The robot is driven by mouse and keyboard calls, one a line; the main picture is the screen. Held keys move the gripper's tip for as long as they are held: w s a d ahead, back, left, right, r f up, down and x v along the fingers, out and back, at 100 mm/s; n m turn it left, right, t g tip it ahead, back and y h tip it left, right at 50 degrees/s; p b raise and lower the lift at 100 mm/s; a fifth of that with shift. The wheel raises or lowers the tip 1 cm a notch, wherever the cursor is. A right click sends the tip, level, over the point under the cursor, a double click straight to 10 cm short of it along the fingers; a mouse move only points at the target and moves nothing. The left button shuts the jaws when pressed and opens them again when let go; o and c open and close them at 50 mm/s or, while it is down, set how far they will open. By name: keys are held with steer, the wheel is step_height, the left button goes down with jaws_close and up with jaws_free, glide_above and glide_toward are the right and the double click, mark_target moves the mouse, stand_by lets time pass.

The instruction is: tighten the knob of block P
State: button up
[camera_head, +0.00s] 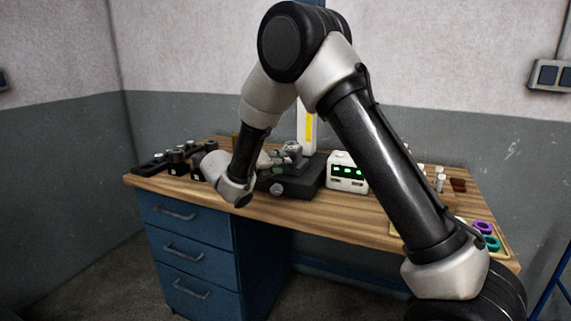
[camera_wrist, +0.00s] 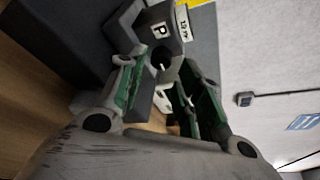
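Block P (camera_wrist: 150,22) is a dark grey block with a white "P" label, at the top middle of the wrist view. A small white plate with dark markings sits beside the label. A dark rounded part (camera_wrist: 161,62), perhaps the knob, shows just below the label, between the fingertips. My gripper (camera_wrist: 165,70) has green-lined fingers standing apart around that part; contact cannot be told. In the head view my gripper (camera_head: 275,160) reaches over the black machine base (camera_head: 290,187) on the bench; block P cannot be made out there.
The wooden bench (camera_head: 350,203) carries a white box with green displays (camera_head: 346,172) right of the machine. Black holders (camera_head: 178,158) stand at the left end. Purple (camera_head: 482,228) and teal (camera_head: 490,243) rings lie at the right end. A yellow-marked post (camera_head: 308,128) rises behind the machine.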

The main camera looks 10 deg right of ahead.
steer(key=shift+x, duration=1.95)
steer(key=shift+d, duration=0.1)
steer(key=shift+c, duration=0.2)
steer(key=c, duration=0.7)
